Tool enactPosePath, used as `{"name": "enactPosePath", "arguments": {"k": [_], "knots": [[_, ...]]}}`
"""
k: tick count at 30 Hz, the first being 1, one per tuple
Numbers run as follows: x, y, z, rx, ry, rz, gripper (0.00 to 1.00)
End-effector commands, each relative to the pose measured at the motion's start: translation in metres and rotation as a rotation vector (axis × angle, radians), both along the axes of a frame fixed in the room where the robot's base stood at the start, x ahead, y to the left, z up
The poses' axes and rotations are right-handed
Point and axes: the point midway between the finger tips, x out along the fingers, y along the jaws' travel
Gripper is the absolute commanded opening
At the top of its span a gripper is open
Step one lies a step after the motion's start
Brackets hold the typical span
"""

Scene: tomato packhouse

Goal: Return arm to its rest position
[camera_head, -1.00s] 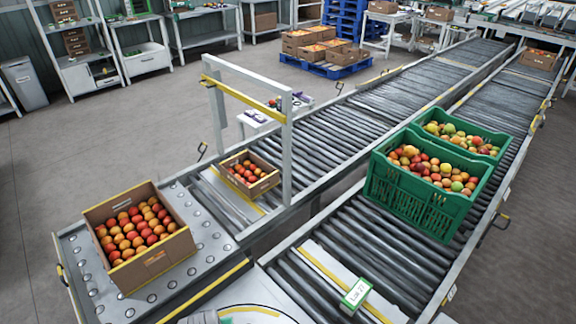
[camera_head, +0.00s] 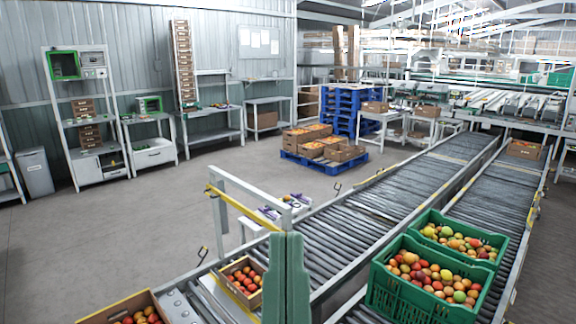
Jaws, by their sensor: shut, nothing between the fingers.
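My gripper (camera_head: 286,245) stands upright at the bottom centre of the head view. Its two grey-green fingers are together, with nothing seen between them. It hides part of the near conveyor and the right edge of a small cardboard box of tomatoes (camera_head: 227,279). The rest of my arm is below the frame.
A larger tomato box (camera_head: 100,314) is cut off at the lower left. Two green crates (camera_head: 408,295) of tomatoes stand on the right conveyor. A white gate frame (camera_head: 240,200) with a yellow bar rises behind my gripper. Open floor (camera_head: 110,230) lies left.

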Motion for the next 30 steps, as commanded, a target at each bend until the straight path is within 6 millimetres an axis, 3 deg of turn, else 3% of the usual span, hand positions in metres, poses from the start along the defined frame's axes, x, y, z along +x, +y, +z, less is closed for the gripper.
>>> {"name": "enactPosePath", "arguments": {"k": [1,3,6,10,14,30], "knots": [[0.000,0.000,0.057,0.001,0.002,0.002,0.00],[0.000,0.001,0.092,0.003,0.003,0.005,0.00],[0.001,0.001,0.136,0.005,0.005,0.007,0.00],[0.001,0.002,0.173,0.007,0.007,0.011,0.00],[0.001,0.002,0.186,0.008,0.008,0.012,0.00],[0.001,0.002,0.183,0.008,0.008,0.013,0.00]]}}
